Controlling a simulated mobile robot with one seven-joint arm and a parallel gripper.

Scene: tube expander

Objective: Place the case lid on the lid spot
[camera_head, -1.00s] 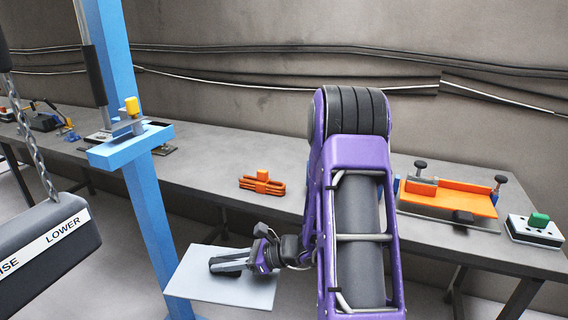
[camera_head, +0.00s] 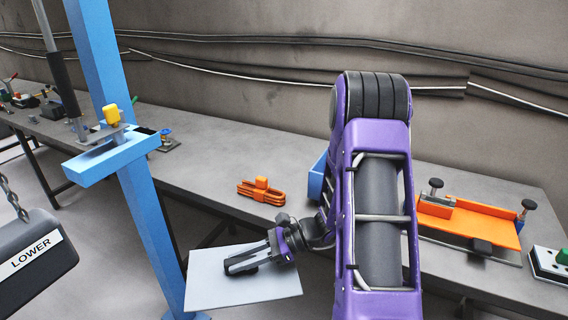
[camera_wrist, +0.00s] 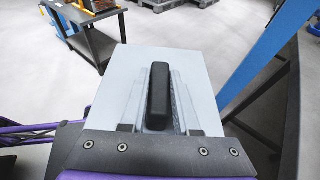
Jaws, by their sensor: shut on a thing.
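The case lid (camera_head: 215,283) is a flat light-grey plate with a dark handle. In the head view it is in front of the bench, just right of the blue post. My gripper (camera_head: 246,262) is shut on the lid's handle and holds the lid off the bench, over the floor. In the wrist view the lid (camera_wrist: 205,70) fills the middle, with its black handle (camera_wrist: 159,95) between the fingers of my gripper (camera_wrist: 157,125). I cannot pick out the lid spot in these views.
A long grey bench (camera_head: 215,165) runs along the wall. On it are an orange bundle (camera_head: 262,191), a blue bin (camera_head: 317,178) partly hidden by my arm, and an orange fixture (camera_head: 465,222). A blue post (camera_head: 118,90) stands left of the lid. A dark hanging control (camera_head: 35,255) is at far left.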

